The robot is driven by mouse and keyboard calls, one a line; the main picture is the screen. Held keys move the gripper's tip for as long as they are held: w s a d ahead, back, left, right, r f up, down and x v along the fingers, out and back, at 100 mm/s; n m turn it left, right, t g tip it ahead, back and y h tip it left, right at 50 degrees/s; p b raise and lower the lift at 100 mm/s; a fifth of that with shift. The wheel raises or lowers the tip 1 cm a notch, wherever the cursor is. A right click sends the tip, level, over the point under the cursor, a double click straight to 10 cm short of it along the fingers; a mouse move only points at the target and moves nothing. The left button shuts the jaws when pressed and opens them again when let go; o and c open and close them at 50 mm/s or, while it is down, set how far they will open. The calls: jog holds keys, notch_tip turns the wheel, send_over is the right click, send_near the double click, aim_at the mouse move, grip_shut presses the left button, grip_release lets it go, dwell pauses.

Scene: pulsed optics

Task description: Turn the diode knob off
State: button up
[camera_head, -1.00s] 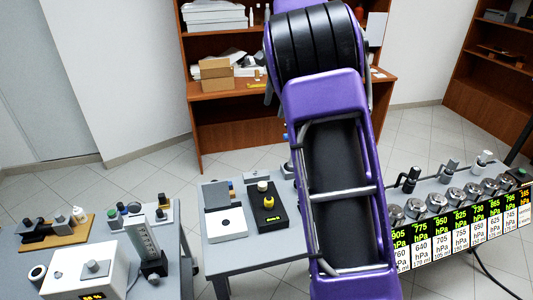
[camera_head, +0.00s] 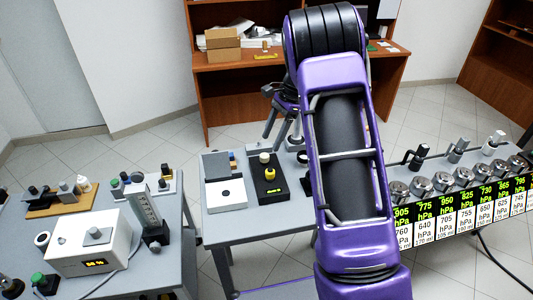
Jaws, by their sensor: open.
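A white box (camera_head: 74,247) with a grey knob (camera_head: 97,233) on top and a small lit yellow display stands on the left table. A black device (camera_head: 270,180) with a pale yellow knob (camera_head: 265,157) and a lit display lies on the middle table. No readable label shows which of these is the diode knob. My gripper (camera_head: 282,134) is open, with its grey fingers pointing down behind the middle table's far edge, apart from both knobs. My purple arm hides part of the gripper and the table's right side.
A grey flat unit with a white plate (camera_head: 226,192) lies beside the black device. A row of metal knobs with lit hPa displays (camera_head: 440,210) fills the right bench. A wooden desk (camera_head: 235,85) stands behind.

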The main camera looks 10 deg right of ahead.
aim_at(264, 155)
jog(key=shift+x, duration=2.75)
grip_shut()
